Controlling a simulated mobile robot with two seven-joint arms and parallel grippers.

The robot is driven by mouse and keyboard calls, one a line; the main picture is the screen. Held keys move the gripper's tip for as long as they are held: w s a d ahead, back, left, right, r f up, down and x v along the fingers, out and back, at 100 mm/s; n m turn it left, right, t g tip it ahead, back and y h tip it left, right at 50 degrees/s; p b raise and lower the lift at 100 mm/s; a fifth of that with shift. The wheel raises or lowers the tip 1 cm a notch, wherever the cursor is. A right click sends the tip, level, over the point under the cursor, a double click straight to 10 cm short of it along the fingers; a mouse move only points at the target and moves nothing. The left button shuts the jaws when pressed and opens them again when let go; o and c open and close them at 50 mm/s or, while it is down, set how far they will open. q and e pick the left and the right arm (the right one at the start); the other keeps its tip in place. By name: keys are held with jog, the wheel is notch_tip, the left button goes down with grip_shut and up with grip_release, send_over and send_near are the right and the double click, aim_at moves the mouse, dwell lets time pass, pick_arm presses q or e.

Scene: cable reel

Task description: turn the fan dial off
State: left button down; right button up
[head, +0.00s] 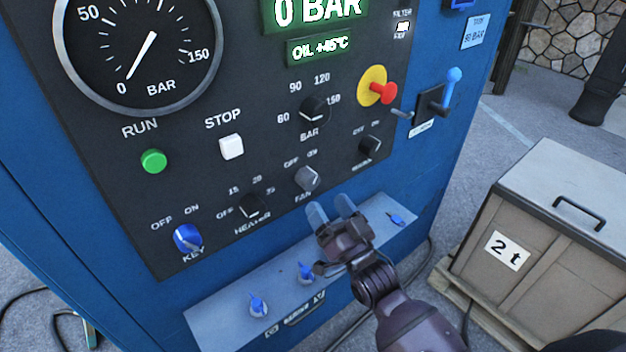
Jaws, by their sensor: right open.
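The fan dial (307,179) is a grey knob on the dark control panel, with OFF and ON printed above it and FAN below. Its pointer direction is too small to tell surely. My right gripper (331,210) is just below and to the right of the dial, with its two pale fingertips apart and nothing between them. The fingers point up toward the panel and appear apart from the dial. My left gripper is not in view.
The heater dial (252,206) and blue key switch (187,238) are left of the fan dial. A black knob (370,146) is at upper right. Below, a ledge (225,317) holds small blue valves. A crate (545,230) marked 2 t stands at right.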

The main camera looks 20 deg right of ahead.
aim_at(314, 183)
jog(key=x, duration=0.7)
jog(key=c, duration=0.9)
